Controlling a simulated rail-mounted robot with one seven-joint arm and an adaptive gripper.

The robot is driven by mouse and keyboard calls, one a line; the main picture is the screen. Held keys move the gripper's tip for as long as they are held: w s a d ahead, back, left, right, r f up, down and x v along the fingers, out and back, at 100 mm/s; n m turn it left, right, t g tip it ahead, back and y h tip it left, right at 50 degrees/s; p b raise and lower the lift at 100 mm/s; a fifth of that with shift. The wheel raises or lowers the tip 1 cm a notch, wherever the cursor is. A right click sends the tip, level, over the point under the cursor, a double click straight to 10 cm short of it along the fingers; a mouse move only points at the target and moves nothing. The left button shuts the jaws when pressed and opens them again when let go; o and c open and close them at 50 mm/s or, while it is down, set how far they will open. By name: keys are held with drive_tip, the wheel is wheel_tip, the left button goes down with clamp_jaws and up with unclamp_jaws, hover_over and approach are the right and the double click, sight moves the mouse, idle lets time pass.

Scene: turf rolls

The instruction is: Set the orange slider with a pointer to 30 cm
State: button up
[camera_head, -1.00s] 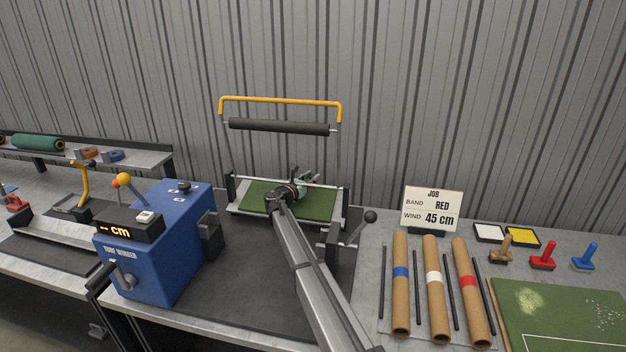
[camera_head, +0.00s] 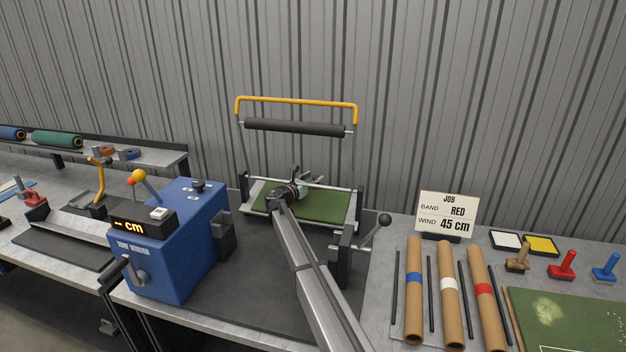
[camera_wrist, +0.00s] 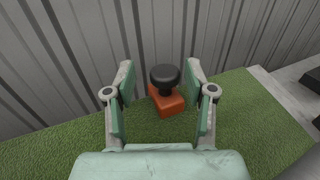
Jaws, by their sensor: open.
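The orange slider (camera_wrist: 166,101) shows in the wrist view, a small orange block with a round black knob (camera_wrist: 164,76) on top. It stands on or beside green turf, close to the grey corrugated wall. My gripper (camera_wrist: 160,72) is open, with one finger on each side of the knob and clear gaps to it. In the head view my gripper (camera_head: 304,180) is over the turf bed behind the winder, and the slider cannot be made out. No pointer or scale can be read.
A blue turf winder (camera_head: 178,245) with a display reading "-- cm" stands at left. A yellow-handled roller frame (camera_head: 296,101) rises behind my gripper. Several cardboard tubes (camera_head: 447,290) lie at right.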

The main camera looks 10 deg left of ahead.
drive_tip(key=v, duration=1.1)
drive_tip(key=shift+s+a, duration=0.25)
drive_tip(key=shift+s, duration=0.05)
